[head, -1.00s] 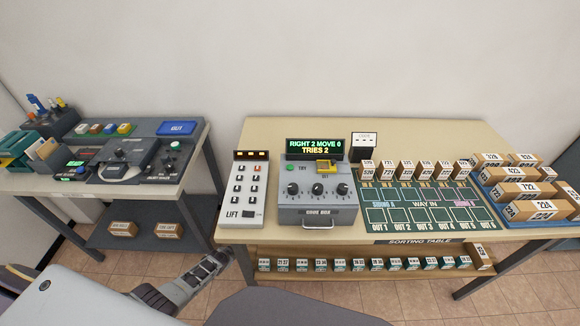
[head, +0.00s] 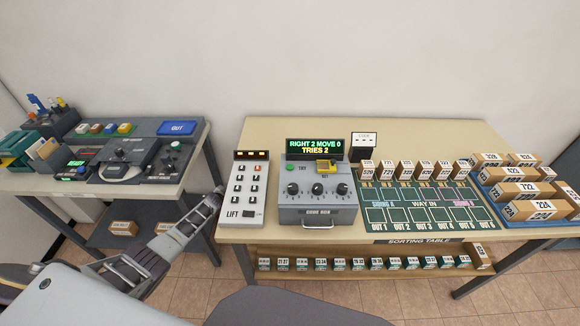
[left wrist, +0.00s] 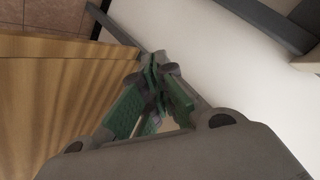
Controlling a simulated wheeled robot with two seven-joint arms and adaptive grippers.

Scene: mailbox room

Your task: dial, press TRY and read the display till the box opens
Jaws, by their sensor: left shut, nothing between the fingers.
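The grey code box (head: 318,215) stands on the sorting table with three dark dials (head: 318,189) across its front and a handle below; it looks shut. Its display (head: 315,149) reads "RIGHT 2 MOVE 0" and "TRIES 2". A green TRY button (head: 290,168) sits at its upper left and a yellow part (head: 326,166) at its upper middle. My left gripper (head: 216,192) is left of the table's front edge, apart from the box. In the left wrist view its green-padded fingers (left wrist: 155,85) are together and empty. My right gripper is not in view.
A LIFT keypad (head: 244,190) stands directly left of the box. The sorting board (head: 425,212) with small parcels is to the right, with a blue tray of parcels beyond. A second table (head: 100,182) stands left.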

